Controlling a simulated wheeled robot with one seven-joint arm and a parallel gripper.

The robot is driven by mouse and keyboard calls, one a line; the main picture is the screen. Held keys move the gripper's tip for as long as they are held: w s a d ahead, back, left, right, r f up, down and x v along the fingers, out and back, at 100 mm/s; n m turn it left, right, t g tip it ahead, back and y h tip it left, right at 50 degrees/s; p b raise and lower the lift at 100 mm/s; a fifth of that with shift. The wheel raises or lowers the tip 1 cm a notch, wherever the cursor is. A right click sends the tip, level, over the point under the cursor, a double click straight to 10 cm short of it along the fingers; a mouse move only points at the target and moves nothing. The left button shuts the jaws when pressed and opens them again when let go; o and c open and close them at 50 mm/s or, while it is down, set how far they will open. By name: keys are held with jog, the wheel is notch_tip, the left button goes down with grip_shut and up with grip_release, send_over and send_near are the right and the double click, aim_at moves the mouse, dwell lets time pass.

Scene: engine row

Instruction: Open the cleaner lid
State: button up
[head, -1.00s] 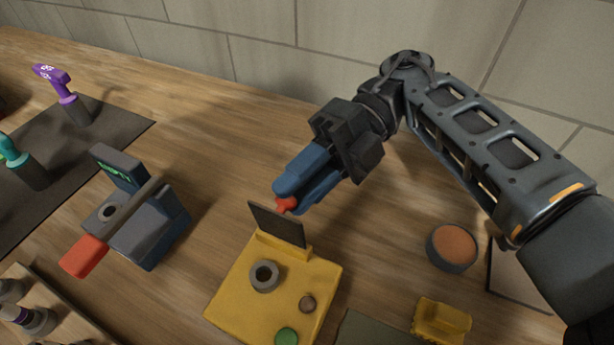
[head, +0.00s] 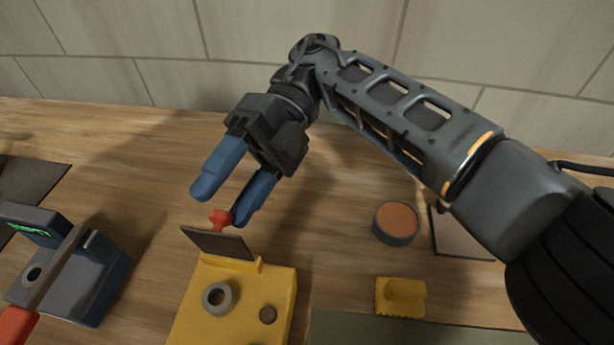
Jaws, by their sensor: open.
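The cleaner appears to be the yellow box (head: 238,296) at the lower middle, with a grey ring (head: 218,298) and a small brown knob on top. Its dark flat lid (head: 217,243) stands raised at the back edge, tilted up, with a red knob (head: 220,218) on its far side. My gripper (head: 229,204) is open above and behind the lid, its blue fingers spread. The red knob shows near the right fingertip; I cannot tell whether they touch. The front of the box is cut off by the frame.
A grey-blue device (head: 92,284) with a green display and red handle stands at left. A bowl with an orange-brown top (head: 396,223) and a small yellow holder (head: 400,296) are at right. A dark mat lies far left. The wall is behind; wood behind the lid is clear.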

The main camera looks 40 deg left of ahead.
jog(key=w+d+r+b, duration=0.1)
jog(key=d+r+b, duration=0.1)
jog(key=d+r, duration=0.7)
jog(key=d, duration=0.2)
jog(key=shift+w+d+r, duration=0.25)
jog(key=shift+w+d, duration=0.05)
jog(key=shift+w, duration=0.05)
jog(key=shift+b, duration=0.3)
jog(key=n+t+y+b, duration=0.3)
jog(key=n+t+b, duration=0.5)
jog(key=n+t, duration=1.25)
send_over(215, 227)
jog(key=n+g, duration=0.1)
jog(key=g, duration=0.1)
jog(key=f+n+g, duration=0.1)
jog(key=n+g, duration=0.1)
jog(key=f+n+g, duration=0.1)
jog(key=n+g, duration=0.1)
jog(key=shift+n, duration=0.25)
jog(key=shift+f, duration=3.75)
jog(key=shift+c, duration=0.5)
